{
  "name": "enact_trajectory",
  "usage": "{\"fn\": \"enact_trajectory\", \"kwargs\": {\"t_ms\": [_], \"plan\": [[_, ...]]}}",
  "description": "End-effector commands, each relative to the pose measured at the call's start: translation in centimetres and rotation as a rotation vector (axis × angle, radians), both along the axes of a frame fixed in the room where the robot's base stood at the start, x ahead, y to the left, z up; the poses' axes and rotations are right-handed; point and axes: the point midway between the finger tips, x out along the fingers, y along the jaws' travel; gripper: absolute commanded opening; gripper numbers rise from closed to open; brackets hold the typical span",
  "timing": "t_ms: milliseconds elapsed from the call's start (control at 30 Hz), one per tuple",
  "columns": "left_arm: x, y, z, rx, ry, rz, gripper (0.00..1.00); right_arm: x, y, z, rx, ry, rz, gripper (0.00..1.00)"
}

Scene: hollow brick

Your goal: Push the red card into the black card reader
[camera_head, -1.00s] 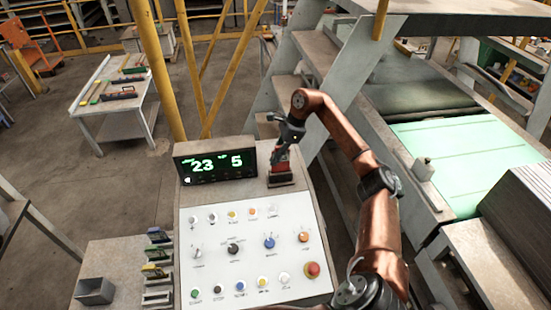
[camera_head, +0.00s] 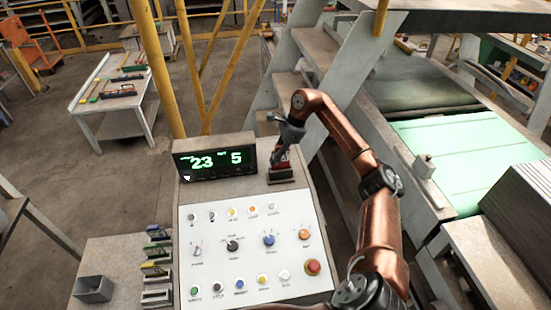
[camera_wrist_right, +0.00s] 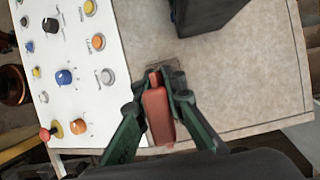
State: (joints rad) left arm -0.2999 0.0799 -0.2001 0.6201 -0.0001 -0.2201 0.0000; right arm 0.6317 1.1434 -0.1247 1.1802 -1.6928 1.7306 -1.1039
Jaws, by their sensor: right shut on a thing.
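The red card (camera_head: 282,156) is upright above the black card reader (camera_head: 281,175), at the console's back right, beside the green-digit display. Its lower end appears at the reader's top; how deep it sits cannot be told. My right gripper (camera_head: 284,147) is shut on the card from above. In the right wrist view the card (camera_wrist_right: 158,112) lies between the two fingers of the gripper (camera_wrist_right: 163,92), over the reader, which is mostly hidden. My left gripper is not in view.
The black display (camera_head: 215,164) stands left of the reader. The white panel (camera_head: 215,262) with buttons and knobs lies in front. Several card holders (camera_head: 157,272) and a grey open box (camera_head: 93,289) are at left. Metal stairs (camera_head: 305,75) rise behind.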

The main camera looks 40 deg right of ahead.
Motion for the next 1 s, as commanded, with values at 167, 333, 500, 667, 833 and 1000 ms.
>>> {"fn": "enact_trajectory", "kwargs": {"t_ms": [167, 333, 500, 667, 833, 1000], "plan": [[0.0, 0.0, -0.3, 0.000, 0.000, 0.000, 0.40, 0.0, 0.0, -0.4, 0.000, 0.000, 0.000, 0.00], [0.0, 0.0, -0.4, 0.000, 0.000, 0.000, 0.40, 0.0, 0.0, -0.6, 0.000, 0.000, 0.000, 0.00], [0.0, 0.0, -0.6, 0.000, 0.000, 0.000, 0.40, 0.0, 0.0, -0.9, 0.000, 0.000, 0.000, 0.00], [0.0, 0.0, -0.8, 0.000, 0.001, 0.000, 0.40, 0.0, 0.0, -1.2, 0.000, 0.000, 0.000, 0.00], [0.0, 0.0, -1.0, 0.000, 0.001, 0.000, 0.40, 0.0, 0.0, -1.5, 0.000, 0.001, 0.000, 0.00], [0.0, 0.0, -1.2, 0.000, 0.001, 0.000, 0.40, 0.0, 0.0, -1.8, 0.000, 0.001, 0.000, 0.00]]}}
